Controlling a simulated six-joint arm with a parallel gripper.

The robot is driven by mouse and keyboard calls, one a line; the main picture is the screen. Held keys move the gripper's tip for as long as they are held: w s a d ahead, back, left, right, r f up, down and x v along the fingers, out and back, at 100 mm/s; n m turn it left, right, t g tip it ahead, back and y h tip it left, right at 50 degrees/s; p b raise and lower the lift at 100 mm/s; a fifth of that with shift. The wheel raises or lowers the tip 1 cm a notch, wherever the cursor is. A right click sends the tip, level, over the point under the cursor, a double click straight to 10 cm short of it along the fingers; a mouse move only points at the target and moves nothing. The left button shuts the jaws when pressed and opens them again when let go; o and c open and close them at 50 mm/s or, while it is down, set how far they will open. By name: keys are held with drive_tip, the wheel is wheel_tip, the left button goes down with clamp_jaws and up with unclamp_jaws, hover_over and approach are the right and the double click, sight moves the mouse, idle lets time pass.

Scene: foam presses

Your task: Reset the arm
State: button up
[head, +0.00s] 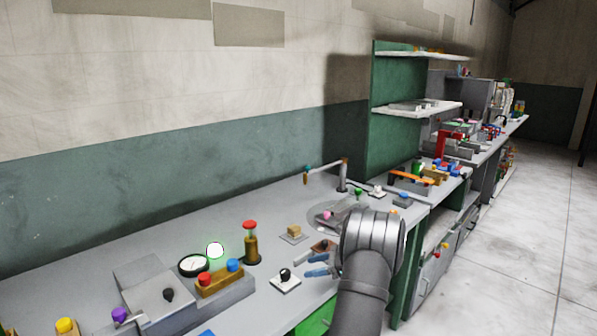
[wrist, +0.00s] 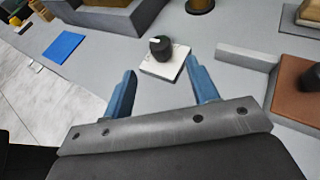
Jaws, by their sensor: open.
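My gripper (head: 318,265) is in the head view at the front right of the grey bench, with blue fingers pointing left. In the wrist view my gripper (wrist: 162,92) is open, its two blue fingers apart with nothing between them. Just beyond the fingertips, a black knob (wrist: 161,47) stands on a white square plate (wrist: 163,65). The knob also shows in the head view (head: 285,274), left of my fingers. My gripper and the knob look apart.
A brown block (wrist: 298,92) lies right of my fingers in the wrist view. A blue sheet (wrist: 64,46) lies left. On the bench stand a red-topped brass post (head: 250,243), a round gauge (head: 193,264) and a small tan block (head: 294,231). A green shelf unit (head: 385,135) rises behind.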

sight(289, 272)
drive_tip(key=x, duration=1)
drive_tip(key=shift+a+f, duration=0.1)
drive_tip(key=shift+a, duration=0.15)
drive_tip(key=shift+d+m+t, duration=0.2)
drive_tip(key=shift+m+t, duration=0.5)
drive_tip(key=shift+t, duration=0.1)
drive_tip(key=m+t+h, duration=0.2)
drive_tip(key=m+t, duration=0.2)
drive_tip(key=shift+h, duration=0.4)
drive_tip(key=shift+s+d+r+m+t, duration=0.15)
drive_tip(key=shift+d+r+m+t, duration=0.15)
drive_tip(key=shift+m+t, duration=0.15)
drive_tip(key=v, duration=1.2)
drive_tip(key=shift+s, duration=0.25)
